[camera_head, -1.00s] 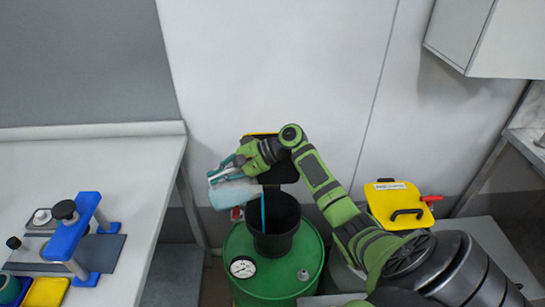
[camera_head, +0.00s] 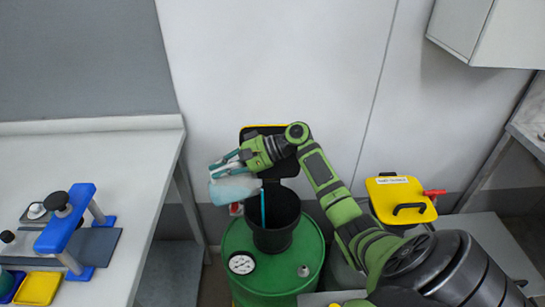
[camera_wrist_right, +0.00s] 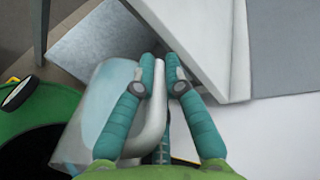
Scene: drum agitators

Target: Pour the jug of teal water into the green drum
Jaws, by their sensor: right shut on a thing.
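The jug (camera_head: 233,189) is translucent with teal water in it, and it is tipped over above the green drum (camera_head: 270,273). A teal stream (camera_head: 263,207) falls from it into the black funnel (camera_head: 273,238) on top of the drum. My right gripper (camera_head: 225,163) is shut on the jug's handle. The right wrist view shows the fingers (camera_wrist_right: 162,82) on the pale handle (camera_wrist_right: 150,112), with the clear jug body (camera_wrist_right: 100,118) beside them. The inside of the drum is hidden. My left gripper is not in view.
A gauge (camera_head: 242,264) sits on the drum's top. A raised black lid with a yellow edge (camera_head: 262,131) stands behind the funnel. Another container with a yellow lid (camera_head: 401,199) is at right. A white bench (camera_head: 130,160) with a blue press (camera_head: 66,228) is at left.

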